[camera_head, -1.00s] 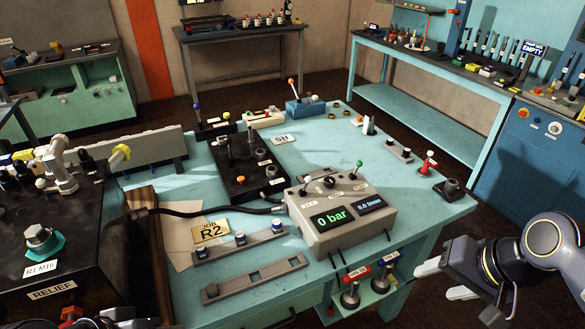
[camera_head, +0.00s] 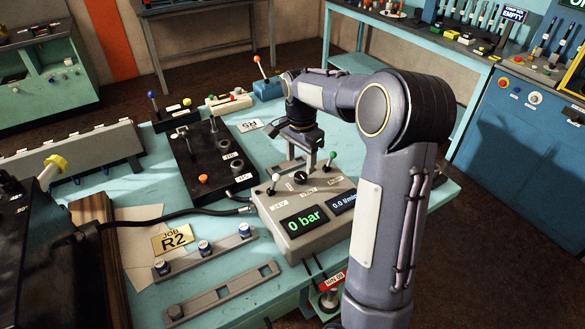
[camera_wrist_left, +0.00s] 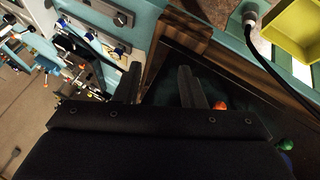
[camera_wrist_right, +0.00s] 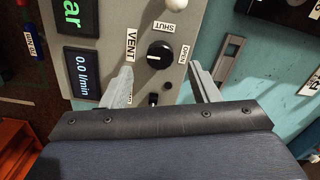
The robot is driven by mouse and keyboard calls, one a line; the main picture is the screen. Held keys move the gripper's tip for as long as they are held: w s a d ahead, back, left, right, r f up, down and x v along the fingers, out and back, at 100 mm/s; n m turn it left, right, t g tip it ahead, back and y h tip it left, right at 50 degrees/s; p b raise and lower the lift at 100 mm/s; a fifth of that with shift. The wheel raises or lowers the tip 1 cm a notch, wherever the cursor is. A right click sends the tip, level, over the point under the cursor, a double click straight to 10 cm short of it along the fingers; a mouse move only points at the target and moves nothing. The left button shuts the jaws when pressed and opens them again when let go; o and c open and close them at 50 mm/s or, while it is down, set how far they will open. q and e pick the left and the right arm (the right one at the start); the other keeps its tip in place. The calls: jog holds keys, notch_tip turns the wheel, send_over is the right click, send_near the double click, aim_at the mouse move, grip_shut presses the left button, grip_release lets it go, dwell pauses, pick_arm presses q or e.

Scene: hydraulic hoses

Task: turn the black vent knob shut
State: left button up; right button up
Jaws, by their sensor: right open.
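The black vent knob (camera_head: 300,177) is on top of the grey box (camera_head: 283,227) with the green "0 bar" display. In the right wrist view the knob (camera_wrist_right: 159,54) is round, and its white mark points left toward the VENT label. SHUT is printed above it and OPEN to its right. My right gripper (camera_wrist_right: 161,68) is open and empty, with one fingertip on either side of the knob in the picture. I cannot tell whether they touch it. My left gripper (camera_wrist_left: 159,70) is open and empty, and is out of the head view.
A black block with levers (camera_head: 205,180) stands to the left. My right arm covers the table's right side.

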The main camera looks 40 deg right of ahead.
aim_at(300, 175)
jog(key=shift+f+p, duration=0.3)
jog(key=shift+f, duration=2.1)
jog(key=shift+c, duration=0.2)
jog(key=c, duration=0.9)
